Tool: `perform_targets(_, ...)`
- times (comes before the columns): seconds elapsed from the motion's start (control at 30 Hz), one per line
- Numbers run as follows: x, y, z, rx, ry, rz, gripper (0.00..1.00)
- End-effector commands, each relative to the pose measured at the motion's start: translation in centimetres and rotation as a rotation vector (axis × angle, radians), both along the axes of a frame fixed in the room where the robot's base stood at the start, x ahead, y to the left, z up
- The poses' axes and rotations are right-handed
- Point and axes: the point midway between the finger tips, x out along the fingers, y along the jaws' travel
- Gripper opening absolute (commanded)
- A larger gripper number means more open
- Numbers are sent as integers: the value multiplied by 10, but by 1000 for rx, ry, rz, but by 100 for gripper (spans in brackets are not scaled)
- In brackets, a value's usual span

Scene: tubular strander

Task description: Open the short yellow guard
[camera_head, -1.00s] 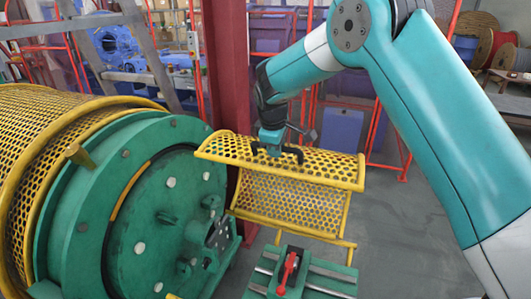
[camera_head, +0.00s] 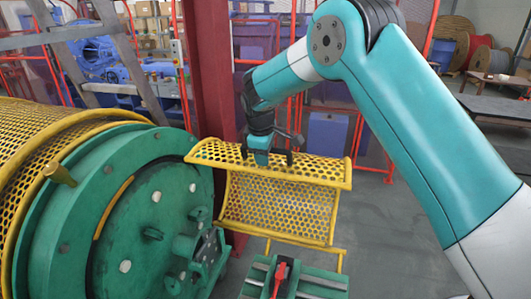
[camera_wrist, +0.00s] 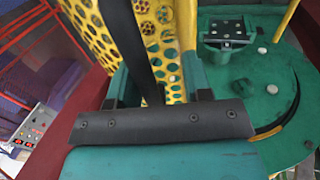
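The short yellow guard (camera_head: 280,205) is a curved perforated panel with a tubular rim, in the middle of the head view. It stands upright just right of the green drum end, above a green bed. My gripper (camera_head: 270,157) is at its top, with dark fingers at the upper curved part. In the wrist view, yellow mesh (camera_wrist: 165,50) lies just beyond a dark bolted finger bar, and a dark strip crosses in front of the mesh. The fingertips are partly hidden, so I cannot tell whether they are closed on the guard.
The green drum (camera_head: 150,225) with a long yellow mesh cover (camera_head: 35,150) fills the left. A dark red column (camera_head: 208,80) stands behind the guard. A red lever (camera_head: 280,278) sits on the green bed below. The floor to the right is clear.

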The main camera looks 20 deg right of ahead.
Motion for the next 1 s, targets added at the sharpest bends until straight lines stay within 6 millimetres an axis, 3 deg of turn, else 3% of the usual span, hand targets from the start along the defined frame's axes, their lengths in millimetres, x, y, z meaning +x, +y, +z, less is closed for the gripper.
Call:
perform_targets(0.27,-3,3,16,2,-5,0,44)
perform_targets(0.7,-27,20,121,2,-6,-1,44)
perform_targets(0.9,-36,25,155,1,-2,0,44)
perform_targets(1.0,-38,27,163,0,0,-1,44)
